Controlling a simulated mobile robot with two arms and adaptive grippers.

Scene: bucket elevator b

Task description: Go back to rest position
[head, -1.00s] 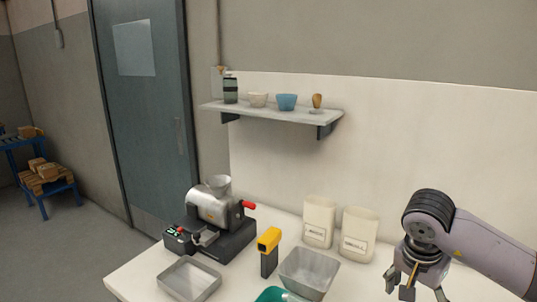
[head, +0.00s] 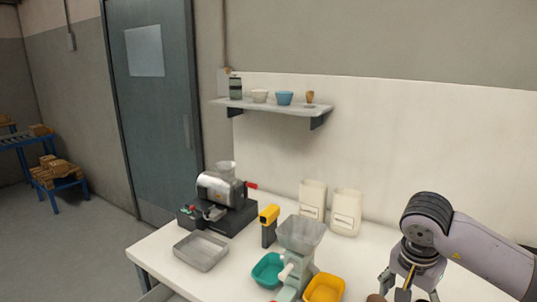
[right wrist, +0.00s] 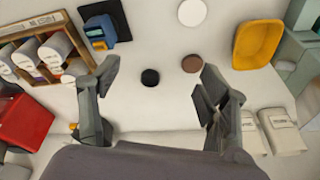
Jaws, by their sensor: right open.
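My right gripper (head: 410,292) is at the lower right of the head view, above the table (head: 160,255). In the right wrist view the same gripper (right wrist: 157,75) has its two fingers spread wide, open and empty. Below and between the fingers lie a black disc (right wrist: 150,77) and a brown disc (right wrist: 192,64), both apart from the fingers. A white disc (right wrist: 192,12) lies farther up in that view. My left gripper is not in view.
A grinder with a clear hopper (head: 302,233) stands beside a teal tray (head: 268,270) and a yellow tray (head: 325,289). A metal machine (head: 218,190), a metal pan (head: 201,251) and white bags (head: 346,212) are also on the table. The wrist view shows a wooden rack (right wrist: 60,20) and red bin (right wrist: 25,121).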

